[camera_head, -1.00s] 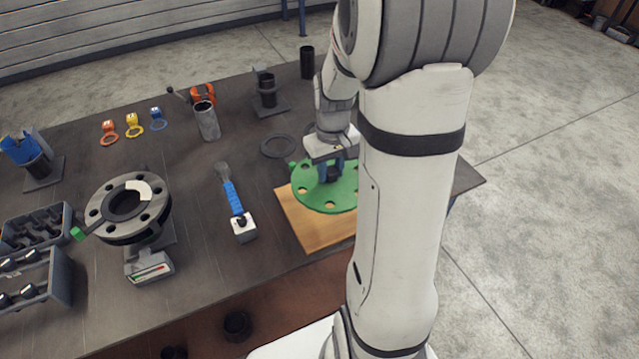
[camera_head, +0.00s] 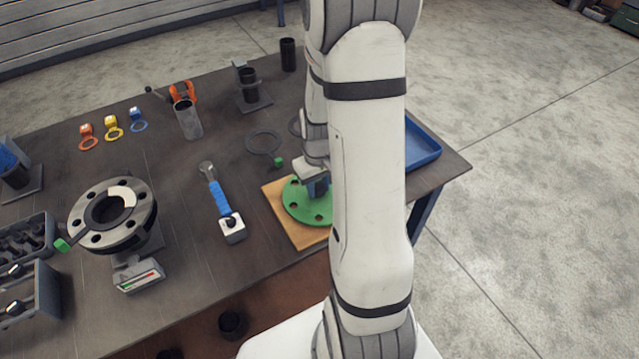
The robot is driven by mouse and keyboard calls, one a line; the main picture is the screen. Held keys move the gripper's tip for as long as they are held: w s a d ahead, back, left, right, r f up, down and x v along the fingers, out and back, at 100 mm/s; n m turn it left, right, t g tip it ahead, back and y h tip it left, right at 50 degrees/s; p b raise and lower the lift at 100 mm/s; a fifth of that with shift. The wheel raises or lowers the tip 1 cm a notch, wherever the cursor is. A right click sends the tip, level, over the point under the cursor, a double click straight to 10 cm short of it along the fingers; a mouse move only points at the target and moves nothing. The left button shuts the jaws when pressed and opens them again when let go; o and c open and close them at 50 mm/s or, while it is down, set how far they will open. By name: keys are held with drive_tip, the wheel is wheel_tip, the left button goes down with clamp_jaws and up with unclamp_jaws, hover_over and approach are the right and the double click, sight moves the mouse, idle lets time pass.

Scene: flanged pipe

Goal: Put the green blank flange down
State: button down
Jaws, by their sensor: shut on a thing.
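The green blank flange (camera_head: 297,203) is a flat round disc with bolt holes. It is over the wooden board (camera_head: 282,226) near the table's front edge, and my arm hides its right part. My gripper (camera_head: 318,190) is shut on the flange's middle from above, with its jaws partly hidden behind my arm. A small green tab (camera_head: 280,162) shows beyond the flange's far edge. The flange looks level and close to the board, but I cannot tell whether it touches.
A flanged pipe (camera_head: 90,226) stands at the left. A blue-handled wrench (camera_head: 217,195) lies between it and the board. A dark ring gasket (camera_head: 249,146) lies behind the board. A blue tray (camera_head: 424,146) is at the right. A grey cylinder (camera_head: 188,122) stands farther back.

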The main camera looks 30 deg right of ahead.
sight(319, 186)
drive_tip(key=shift+f, duration=0.1)
drive_tip(key=c, duration=1.1)
unclamp_jaws()
wheel_tip(319, 186, up, 11)
drive_tip(key=s+a+r+t, duration=0.1)
drive_tip(key=s+a+r, duration=0.2)
drive_tip(key=s+a, duration=0.1)
drive_tip(key=s+a+r+t, duration=0.1)
drive_tip(key=s+a+r, duration=0.2)
drive_tip(key=s+r, duration=0.1)
drive_tip(key=s+a+r+t, duration=0.1)
drive_tip(key=s+a+r, duration=0.3)
drive_tip(key=s, duration=0.1)
drive_tip(key=shift+a+m, duration=0.3)
